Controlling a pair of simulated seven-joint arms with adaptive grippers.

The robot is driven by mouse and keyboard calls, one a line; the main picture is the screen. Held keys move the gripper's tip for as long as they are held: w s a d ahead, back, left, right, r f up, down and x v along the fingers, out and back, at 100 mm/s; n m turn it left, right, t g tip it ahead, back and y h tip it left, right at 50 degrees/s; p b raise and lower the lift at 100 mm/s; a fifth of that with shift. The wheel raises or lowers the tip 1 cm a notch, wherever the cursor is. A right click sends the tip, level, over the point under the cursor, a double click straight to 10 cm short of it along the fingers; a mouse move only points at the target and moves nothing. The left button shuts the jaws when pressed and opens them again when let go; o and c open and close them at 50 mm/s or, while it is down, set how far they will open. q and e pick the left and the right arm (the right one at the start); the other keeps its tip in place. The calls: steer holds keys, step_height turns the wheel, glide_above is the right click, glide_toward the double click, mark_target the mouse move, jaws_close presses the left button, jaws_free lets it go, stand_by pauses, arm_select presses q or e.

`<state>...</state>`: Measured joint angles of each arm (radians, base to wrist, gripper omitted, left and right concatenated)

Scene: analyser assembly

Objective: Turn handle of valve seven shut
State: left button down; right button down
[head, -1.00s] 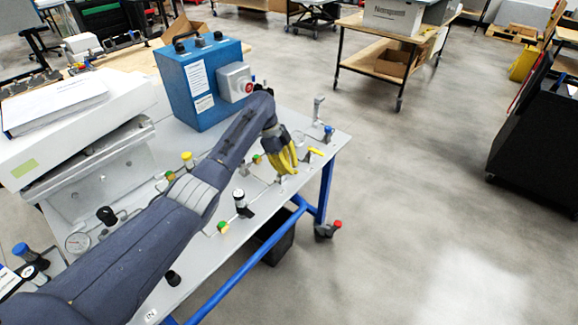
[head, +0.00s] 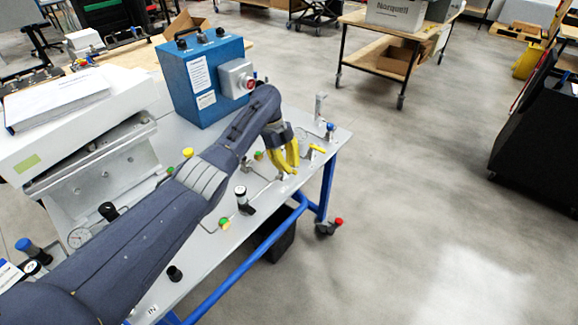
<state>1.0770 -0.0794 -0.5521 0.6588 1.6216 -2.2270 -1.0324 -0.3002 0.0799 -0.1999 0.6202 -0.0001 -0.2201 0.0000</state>
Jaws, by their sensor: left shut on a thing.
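My left gripper (head: 286,160), with yellow fingers, is low over the right part of the grey panel (head: 262,203). It is shut on a small valve handle, which is mostly hidden by the fingers. A yellow valve handle (head: 317,148) shows just to the right of the fingers. I cannot read any valve numbers, so I cannot tell by label which is valve seven. My right gripper is not in view.
A blue box (head: 203,80) with a red button stands behind my left arm. A black-and-white fitting (head: 242,200), a blue-topped fitting (head: 329,131) and a green-and-yellow knob (head: 224,223) stand on the panel. Open floor lies right of the table.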

arm_select(q)
steer(key=shift+s+f, duration=0.1)
steer(key=shift+f, duration=0.05)
steer(key=c, duration=1.4)
jaws_free()
steer(key=shift+r, duration=0.2)
steer(key=v, duration=1.2)
steer(key=shift+f, duration=0.1)
